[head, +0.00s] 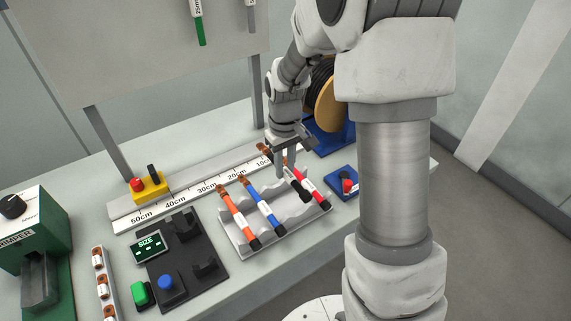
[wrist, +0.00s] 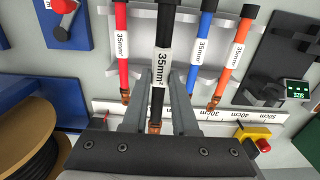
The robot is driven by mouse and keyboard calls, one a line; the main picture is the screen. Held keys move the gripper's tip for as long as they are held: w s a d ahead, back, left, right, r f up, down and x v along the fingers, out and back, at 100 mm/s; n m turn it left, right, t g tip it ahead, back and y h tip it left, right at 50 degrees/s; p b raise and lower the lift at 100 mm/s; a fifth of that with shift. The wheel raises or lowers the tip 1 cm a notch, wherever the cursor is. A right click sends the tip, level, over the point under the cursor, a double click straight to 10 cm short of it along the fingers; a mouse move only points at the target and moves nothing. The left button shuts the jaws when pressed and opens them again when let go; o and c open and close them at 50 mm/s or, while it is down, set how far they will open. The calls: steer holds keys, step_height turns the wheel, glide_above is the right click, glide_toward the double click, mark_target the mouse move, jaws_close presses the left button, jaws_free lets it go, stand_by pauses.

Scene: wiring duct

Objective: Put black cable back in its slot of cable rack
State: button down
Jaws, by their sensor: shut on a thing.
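The black cable (head: 300,188) has a white 35mm² label and a copper lug, seen close in the wrist view (wrist: 165,25). My gripper (head: 285,172) is shut on it near the label, with a finger on each side in the wrist view (wrist: 163,88). The cable looks nearer to the wrist camera than its neighbours, so it seems raised over the cable rack (head: 242,247). It lines up between the red cable (head: 314,184) and the blue cable (head: 262,208). The orange cable (head: 238,215) lies left of the blue one. I cannot tell whether the black cable touches the rack.
A ruler strip (head: 190,188) runs behind the rack. A black fixture with a SIZE display (head: 150,245) stands left of it. A blue block with a red part (head: 344,186) sits close on the right. A cable spool (head: 327,105) stands behind my gripper.

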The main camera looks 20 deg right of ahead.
mark_target(285, 170)
steer(key=shift+f+b, duration=3.15)
steer(key=shift+f, duration=1.15)
steer(key=c, duration=0.6)
jaws_free()
step_height(285, 170, up, 17)
steer(key=shift+f+p, duration=0.2)
steer(key=shift+p, duration=0.75)
steer(key=shift+r, duration=0.45)
